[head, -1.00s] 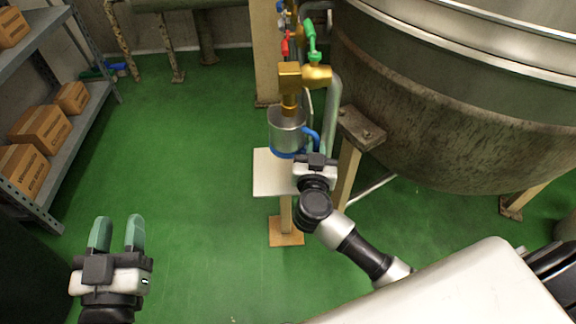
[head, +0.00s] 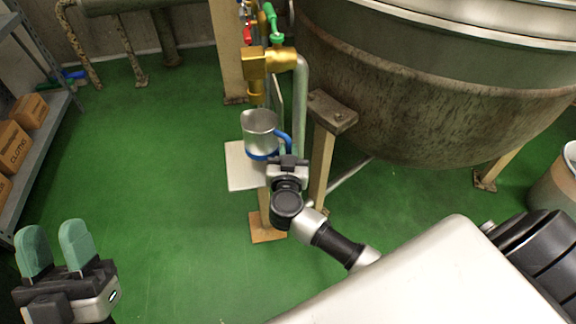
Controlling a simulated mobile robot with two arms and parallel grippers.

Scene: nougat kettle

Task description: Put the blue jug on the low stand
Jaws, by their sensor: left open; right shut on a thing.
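The blue jug (head: 260,132) has a grey metallic body, a blue base band and a blue handle. It is upright with its open mouth showing, just below and in front of the brass tap outlet. My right gripper (head: 288,158) is shut on its handle; the fingertips are mostly hidden. The low stand (head: 238,176) has a pale square top on a wooden post and foot. The jug's base overlaps the stand's top in the head view; I cannot tell whether they touch. My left gripper (head: 55,248) is open and empty at the lower left, far from the jug.
The brass tap (head: 268,62) with its pipe is close behind the jug. The large kettle (head: 420,110) and its wooden leg (head: 322,165) stand at the right. A shelf with boxes (head: 14,147) is at the far left. Green floor between is clear.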

